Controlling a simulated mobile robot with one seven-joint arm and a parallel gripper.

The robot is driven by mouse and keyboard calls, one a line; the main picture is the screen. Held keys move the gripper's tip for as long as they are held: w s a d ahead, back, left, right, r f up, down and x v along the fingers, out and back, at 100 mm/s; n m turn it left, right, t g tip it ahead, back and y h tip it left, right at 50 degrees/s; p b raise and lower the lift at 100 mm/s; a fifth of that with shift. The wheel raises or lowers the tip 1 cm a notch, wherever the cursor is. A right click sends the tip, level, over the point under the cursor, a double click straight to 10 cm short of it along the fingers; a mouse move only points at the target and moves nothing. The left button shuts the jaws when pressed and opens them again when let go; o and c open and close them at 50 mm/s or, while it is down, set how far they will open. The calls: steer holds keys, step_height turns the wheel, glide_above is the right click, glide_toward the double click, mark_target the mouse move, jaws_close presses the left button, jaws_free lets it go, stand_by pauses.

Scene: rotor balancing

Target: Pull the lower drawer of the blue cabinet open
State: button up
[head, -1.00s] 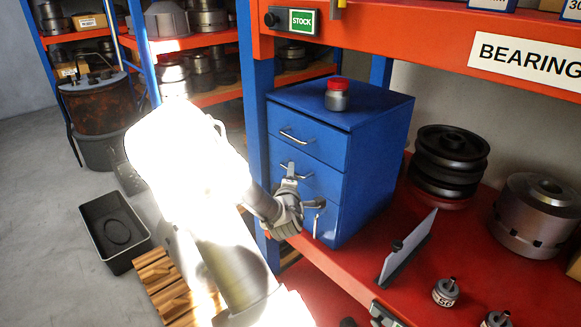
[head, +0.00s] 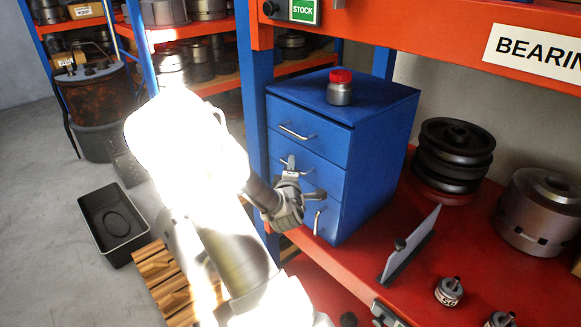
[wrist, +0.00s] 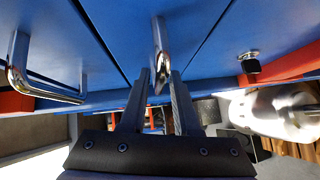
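The blue cabinet (head: 378,165) stands on the red shelf. Its front shows an upper drawer (head: 318,138), a lower drawer (head: 325,178) below it, and a bottom panel with an upright handle (head: 319,219). All look closed. My gripper (head: 303,179) is at the lower drawer's front, partly hiding its handle. In the wrist view my gripper (wrist: 159,75) is open, one finger on each side of that drawer's silver handle (wrist: 160,55). Gaps show between handle and fingers. The bottom panel's handle (wrist: 45,92) is at the left.
A red-lidded jar (head: 340,90) stands on the cabinet top. Black pulleys (head: 455,155), a metal rotor (head: 543,215) and a tilted grey plate (head: 408,248) are on the shelf at the right. An orange beam (head: 420,35) crosses above. A blue post (head: 257,100) stands at the cabinet's left.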

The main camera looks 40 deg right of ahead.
jaws_close()
stand_by(1.1)
